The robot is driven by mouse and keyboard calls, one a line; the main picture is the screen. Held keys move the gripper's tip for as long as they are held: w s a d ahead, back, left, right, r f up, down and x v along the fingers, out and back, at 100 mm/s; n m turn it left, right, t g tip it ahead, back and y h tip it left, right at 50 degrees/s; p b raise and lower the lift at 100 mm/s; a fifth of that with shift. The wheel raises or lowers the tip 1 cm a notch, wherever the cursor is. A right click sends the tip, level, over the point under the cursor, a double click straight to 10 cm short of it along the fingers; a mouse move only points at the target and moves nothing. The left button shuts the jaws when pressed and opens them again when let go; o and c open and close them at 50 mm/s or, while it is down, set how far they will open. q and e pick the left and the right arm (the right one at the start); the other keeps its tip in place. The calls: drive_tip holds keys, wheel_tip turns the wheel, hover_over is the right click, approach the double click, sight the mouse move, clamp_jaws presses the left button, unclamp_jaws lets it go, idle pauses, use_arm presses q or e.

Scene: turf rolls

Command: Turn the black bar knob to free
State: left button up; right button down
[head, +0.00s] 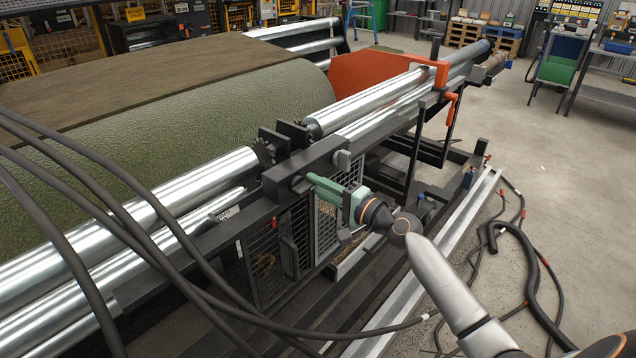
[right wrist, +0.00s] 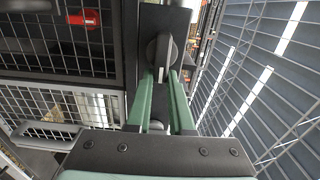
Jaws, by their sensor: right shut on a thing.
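The black bar knob (right wrist: 159,50) shows in the right wrist view as a dark round piece with a narrow bar, on a dark housing. The bar runs nearly upright in that view. My right gripper (right wrist: 160,75) has its two green fingers on either side of the bar, shut on it. In the head view the right gripper (head: 311,179) reaches from the right to the front face of the dark housing (head: 290,178). There the knob is mostly hidden by the fingertips. My left gripper is in neither view.
Steel rollers (head: 365,103) and a large green turf roll (head: 215,95) lie behind the housing. A mesh guard (head: 268,260) is below it. Dark cables (head: 105,210) cross the left foreground. An orange-red handle (head: 451,108) hangs farther right. Open floor (head: 560,180) lies at the right.

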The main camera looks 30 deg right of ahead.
idle(0.5)
drive_tip(key=c, duration=0.8)
unclamp_jaws()
drive_tip(key=shift+s+d, duration=0.1)
drive_tip(key=b+v, duration=0.2)
drive_tip(key=v, duration=1)
drive_tip(key=shift+b, duration=0.35)
drive_tip(key=shift+s, duration=0.1)
